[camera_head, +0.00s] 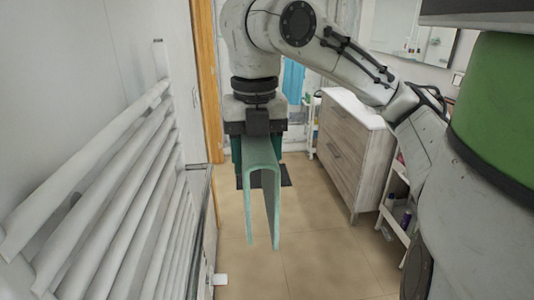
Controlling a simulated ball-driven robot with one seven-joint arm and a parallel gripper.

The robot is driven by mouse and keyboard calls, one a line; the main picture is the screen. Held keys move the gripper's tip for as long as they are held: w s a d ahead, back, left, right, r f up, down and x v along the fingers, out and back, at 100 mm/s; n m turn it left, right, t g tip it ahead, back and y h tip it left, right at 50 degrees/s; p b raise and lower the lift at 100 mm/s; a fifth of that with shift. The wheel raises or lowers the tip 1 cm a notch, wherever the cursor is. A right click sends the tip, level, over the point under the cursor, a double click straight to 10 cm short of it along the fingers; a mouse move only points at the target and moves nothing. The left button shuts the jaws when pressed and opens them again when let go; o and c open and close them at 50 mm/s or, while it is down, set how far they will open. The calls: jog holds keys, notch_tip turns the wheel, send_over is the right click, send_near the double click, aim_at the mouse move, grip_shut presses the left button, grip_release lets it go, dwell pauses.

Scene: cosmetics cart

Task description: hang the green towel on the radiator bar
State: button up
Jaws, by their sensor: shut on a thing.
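My gripper (258,140) is at the centre of the head view, pointing down and shut on the green towel (262,178). The towel is folded over at the top, with two flaps hanging down and a gap between them. It hangs in the air above the tiled floor. The white radiator (110,190) is on the left wall, with several slanted-looking parallel bars. The towel is to the right of the bars and apart from them. The fingertips are partly hidden by the towel.
A wooden drawer cabinet (345,150) with a white top stands at the right. A small shelf cart (397,205) with bottles is beside it. A wooden door frame (207,80) rises behind the radiator. The tiled floor (310,255) in the middle is clear.

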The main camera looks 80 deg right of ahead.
jog(key=w+a+f+p, duration=0.1)
jog(key=w+a, duration=0.3)
jog(key=w, duration=0.7)
jog(key=shift+s+f+b, duration=0.1)
jog(key=shift+f+b, duration=5.55)
jog(key=shift+f, duration=3.05)
jog(key=o, duration=1.2)
notch_tip(320, 180, up, 11)
jog(key=shift+f+p, duration=0.1)
jog(key=shift+p, duration=0.5)
